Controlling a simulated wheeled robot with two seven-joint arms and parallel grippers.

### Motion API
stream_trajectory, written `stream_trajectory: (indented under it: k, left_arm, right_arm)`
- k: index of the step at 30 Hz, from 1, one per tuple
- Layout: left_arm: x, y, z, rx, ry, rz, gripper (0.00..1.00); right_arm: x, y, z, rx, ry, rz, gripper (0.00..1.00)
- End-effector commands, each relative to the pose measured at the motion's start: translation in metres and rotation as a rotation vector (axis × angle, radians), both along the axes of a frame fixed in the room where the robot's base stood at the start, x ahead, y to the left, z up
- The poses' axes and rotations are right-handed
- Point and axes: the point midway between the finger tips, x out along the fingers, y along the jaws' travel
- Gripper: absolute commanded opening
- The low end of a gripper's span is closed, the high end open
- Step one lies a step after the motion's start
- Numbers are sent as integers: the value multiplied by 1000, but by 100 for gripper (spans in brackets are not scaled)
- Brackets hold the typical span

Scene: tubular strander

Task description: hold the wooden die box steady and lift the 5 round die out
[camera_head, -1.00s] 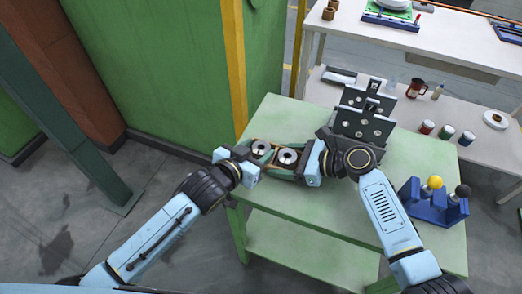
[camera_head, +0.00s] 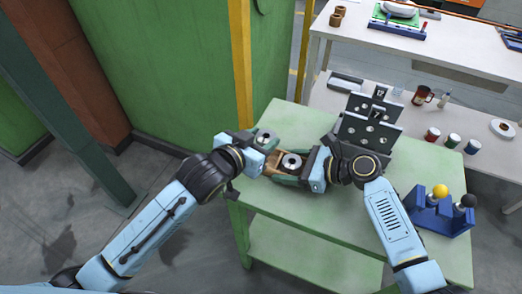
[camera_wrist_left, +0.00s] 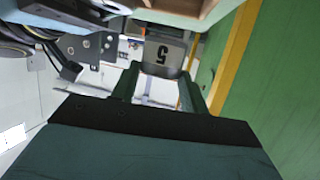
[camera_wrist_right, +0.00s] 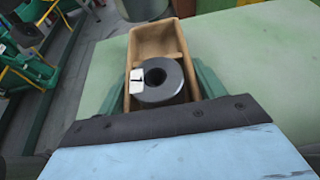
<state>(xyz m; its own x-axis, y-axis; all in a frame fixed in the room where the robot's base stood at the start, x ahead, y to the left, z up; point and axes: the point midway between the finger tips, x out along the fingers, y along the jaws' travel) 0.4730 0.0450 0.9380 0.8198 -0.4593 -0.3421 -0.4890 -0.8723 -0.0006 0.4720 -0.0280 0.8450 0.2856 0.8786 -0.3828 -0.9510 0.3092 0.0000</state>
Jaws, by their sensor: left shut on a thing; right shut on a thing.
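The wooden die box (camera_head: 276,159) sits on the green table; in the right wrist view it shows as an open tan box (camera_wrist_right: 149,40) with an empty far compartment. My right gripper (camera_head: 297,172) is shut on the box, its green fingers along both sides. A second round die (camera_head: 291,162) stays in the near compartment; it also shows in the right wrist view (camera_wrist_right: 162,80) with a partly legible label. My left gripper (camera_head: 265,142) is shut on the 5 round die (camera_head: 265,136), above the box's far end. Its "5" label shows upside down in the left wrist view (camera_wrist_left: 162,54).
A dark plate rack (camera_head: 366,130) stands right behind my right gripper. A blue stand (camera_head: 436,213) with a yellow ball and a dark ball is at the table's right. A green wall and yellow post (camera_head: 240,65) are close at the left. The table front is clear.

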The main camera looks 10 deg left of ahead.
Motion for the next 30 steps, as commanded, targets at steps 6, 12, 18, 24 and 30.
stream_trajectory:
  k: [6, 12, 18, 24, 30]
  left_arm:
    - [1, 0, 33, -4, -7, 0, 3]
    - [0, 0, 40, -3, -4, 0, 3]
    - [0, 0, 39, -3, -4, 0, 3]
    - [0, 0, 39, -3, -4, 0, 3]
    - [0, 0, 39, -2, -4, 0, 3]
  right_arm:
    - [0, 0, 0, -1, 0, -1, 42]
    - [0, 0, 0, -1, 0, -1, 42]
    - [0, 0, 0, -1, 0, -1, 73]
    - [0, 0, 0, 0, 0, 0, 94]
    - [0, 0, 0, 0, 0, 0, 94]
